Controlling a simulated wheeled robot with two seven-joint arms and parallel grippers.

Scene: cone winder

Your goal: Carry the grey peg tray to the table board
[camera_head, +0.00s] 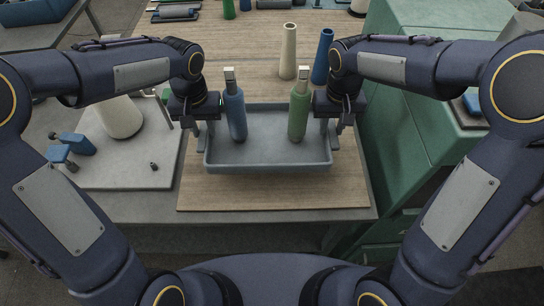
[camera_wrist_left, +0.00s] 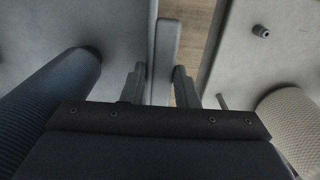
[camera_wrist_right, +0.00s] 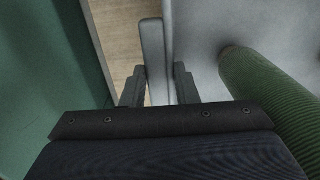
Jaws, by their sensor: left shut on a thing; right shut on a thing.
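The grey peg tray (camera_head: 268,152) is in the middle of the head view, over the wooden table board (camera_head: 275,196). It looks level; I cannot tell whether it rests on the board or hangs just above it. A blue yarn package (camera_head: 236,115) stands upright in its left part and a green one (camera_head: 299,115) in its right part. My left gripper (camera_head: 200,140) is shut on the tray's left side wall, which also shows between the fingers in the left wrist view (camera_wrist_left: 163,60). My right gripper (camera_head: 339,136) is shut on the right side wall, also seen in the right wrist view (camera_wrist_right: 155,60).
Behind the tray stand a cream cone (camera_head: 289,52) and a blue cone (camera_head: 323,58). A green cabinet (camera_head: 410,150) is close on the right. A grey plate (camera_head: 125,165) with a cream cone (camera_head: 120,118) and blue blocks (camera_head: 72,143) lies on the left. The board's front strip is bare.

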